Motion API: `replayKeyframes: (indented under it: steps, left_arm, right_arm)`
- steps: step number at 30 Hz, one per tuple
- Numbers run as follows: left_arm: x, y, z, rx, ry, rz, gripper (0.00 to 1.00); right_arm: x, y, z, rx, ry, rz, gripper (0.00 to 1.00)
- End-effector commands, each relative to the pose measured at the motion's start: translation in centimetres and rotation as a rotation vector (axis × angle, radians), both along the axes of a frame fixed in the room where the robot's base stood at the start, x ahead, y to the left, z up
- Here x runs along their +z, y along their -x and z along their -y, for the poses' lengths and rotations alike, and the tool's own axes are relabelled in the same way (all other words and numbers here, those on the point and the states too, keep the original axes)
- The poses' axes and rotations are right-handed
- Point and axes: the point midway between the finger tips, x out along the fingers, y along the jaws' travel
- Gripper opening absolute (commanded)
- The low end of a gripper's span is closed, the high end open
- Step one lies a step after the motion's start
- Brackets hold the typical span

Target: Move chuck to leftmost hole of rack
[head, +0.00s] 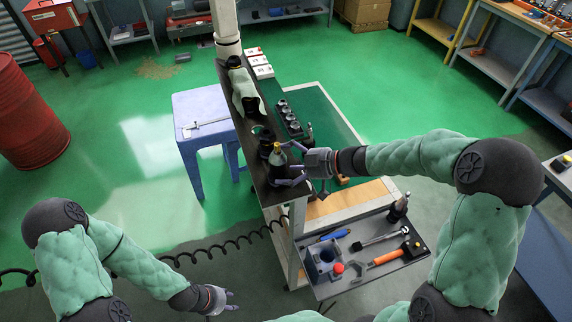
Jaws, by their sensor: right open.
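A dark chuck (277,158) with a yellowish top stands upright on the narrow dark shelf of the cart. My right gripper (288,166) is open, with its fingers on either side of the chuck from the right; I cannot tell whether they touch it. The rack (294,128) lies behind, on the green cart top, and holds several dark and silver holders in a row. Its individual holes are too small to make out. My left gripper (234,300) is low at the front left, open and empty, away from the cart.
A black cup-like item (265,136) stands just behind the chuck. A cloth-draped object (243,92) and white boxes (258,63) are further back. A grey tray (362,252) with tools hangs in front. A blue stool (208,108) stands left of the cart.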

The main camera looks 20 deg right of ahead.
Motion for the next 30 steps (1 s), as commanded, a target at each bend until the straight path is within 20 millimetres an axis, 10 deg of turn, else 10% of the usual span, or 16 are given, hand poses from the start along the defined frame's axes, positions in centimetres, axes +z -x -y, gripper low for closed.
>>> replayKeyframes:
  steps: [30]
  left_arm:
    - [0.0, 0.0, 0.0, 0.0, 0.0, 0.0, 0.4]
  right_arm:
    - [4.4, 6.0, 9.1, -0.002, -0.001, -0.001, 0.98]
